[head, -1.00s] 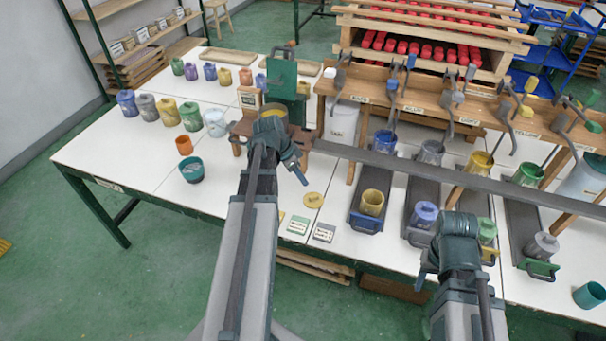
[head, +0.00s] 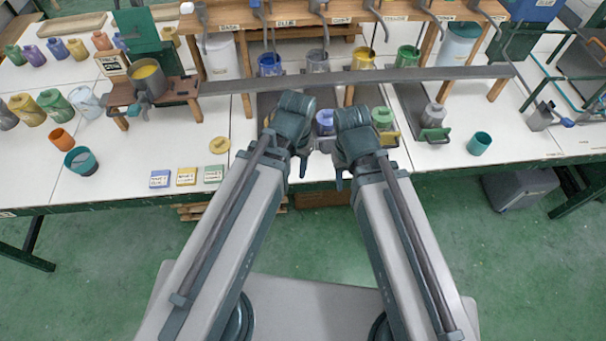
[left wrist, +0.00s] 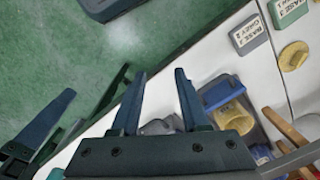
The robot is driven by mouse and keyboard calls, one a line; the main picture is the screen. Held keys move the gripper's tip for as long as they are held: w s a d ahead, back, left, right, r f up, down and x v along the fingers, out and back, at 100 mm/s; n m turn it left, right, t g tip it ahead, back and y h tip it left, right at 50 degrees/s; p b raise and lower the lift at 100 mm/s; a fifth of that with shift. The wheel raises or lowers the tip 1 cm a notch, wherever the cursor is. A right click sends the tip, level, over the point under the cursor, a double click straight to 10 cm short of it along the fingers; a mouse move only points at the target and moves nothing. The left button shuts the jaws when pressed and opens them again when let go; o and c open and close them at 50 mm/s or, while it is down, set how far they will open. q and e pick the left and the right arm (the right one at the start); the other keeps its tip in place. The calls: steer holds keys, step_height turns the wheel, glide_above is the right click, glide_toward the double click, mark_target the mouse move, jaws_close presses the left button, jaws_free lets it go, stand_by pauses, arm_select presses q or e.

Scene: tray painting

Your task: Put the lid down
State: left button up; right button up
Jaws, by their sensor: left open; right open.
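A round yellow lid (head: 219,145) lies flat on the white table, just behind the row of small label cards. It also shows at the right of the left wrist view (left wrist: 294,56). My left gripper (head: 304,166) is over the table's front edge, to the right of the lid and apart from it. In the left wrist view its two fingers (left wrist: 160,75) are spread with nothing between them. My right gripper (head: 340,178) is close beside it on the right, also empty. An uncovered pot of yellow paint (head: 148,78) stands on a wooden stand at the left.
Label cards, including a green one (head: 214,174), lie near the front edge. A long grey bar (head: 370,80) crosses above the table. Paint trays with jars, one grey (head: 433,115), stand behind my grippers. An orange cup (head: 61,139) and teal cups (head: 480,143) stand at both sides.

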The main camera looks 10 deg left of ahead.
arm_select(q)
steer(key=s+d, duration=0.2)
steer(key=shift+s+d+y, duration=0.25)
steer(key=shift+d+y, duration=0.05)
steer(key=shift+y, duration=0.1)
stand_by(0.4)
